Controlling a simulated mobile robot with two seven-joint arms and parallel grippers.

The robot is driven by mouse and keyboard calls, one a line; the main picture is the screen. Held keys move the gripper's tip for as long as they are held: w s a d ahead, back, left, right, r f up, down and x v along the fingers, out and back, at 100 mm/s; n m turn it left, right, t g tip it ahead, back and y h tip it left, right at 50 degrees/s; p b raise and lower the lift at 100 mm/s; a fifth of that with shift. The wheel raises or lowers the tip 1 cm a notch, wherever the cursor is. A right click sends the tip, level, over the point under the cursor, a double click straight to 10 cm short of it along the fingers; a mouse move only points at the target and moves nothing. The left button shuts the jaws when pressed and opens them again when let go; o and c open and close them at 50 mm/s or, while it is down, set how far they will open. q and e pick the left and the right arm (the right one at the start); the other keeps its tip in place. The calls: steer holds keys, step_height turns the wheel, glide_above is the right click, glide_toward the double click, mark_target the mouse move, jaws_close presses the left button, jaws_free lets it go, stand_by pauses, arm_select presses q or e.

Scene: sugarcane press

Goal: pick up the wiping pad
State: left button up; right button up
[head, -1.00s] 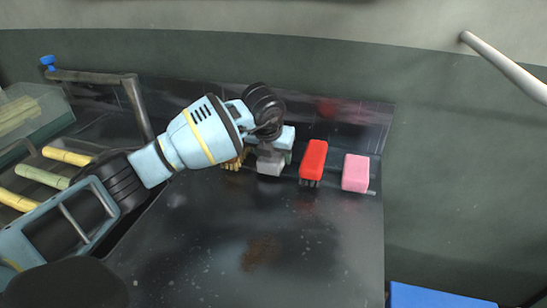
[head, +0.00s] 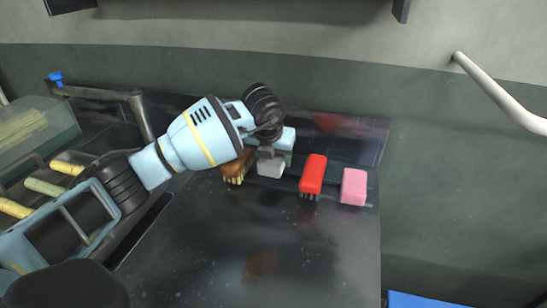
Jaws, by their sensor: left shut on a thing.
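My left gripper (head: 268,153) reaches over the back of the dark bench, pointing down. It is shut on a small pale grey block (head: 271,169), which I take for the wiping pad. A greenish part shows just behind it, and the gripper hides much of both. The block is between a brown brush and a red brush, at or just above the bench top; the exact gap cannot be told. My right gripper is not in view.
The brown brush (head: 238,166) is close on the left. The red brush (head: 313,174) and a pink block (head: 354,187) stand to the right. The dark bench top (head: 300,250) is clear in front. Yellow-green canes (head: 45,187) lie at left.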

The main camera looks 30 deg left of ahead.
arm_select(q)
steer(key=s+p, duration=0.1)
steer(key=s, duration=0.3)
steer(key=s+a+p, duration=0.1)
steer(key=s+p, duration=0.1)
steer(key=s, duration=0.3)
steer(key=s+r+p, duration=0.1)
steer(key=s+p, duration=0.1)
steer(key=s, duration=0.2)
steer(key=shift+s+a, duration=0.3)
steer(key=shift+s, duration=0.05)
steer(key=shift+s+p, duration=0.4)
steer(key=shift+s, duration=0.45)
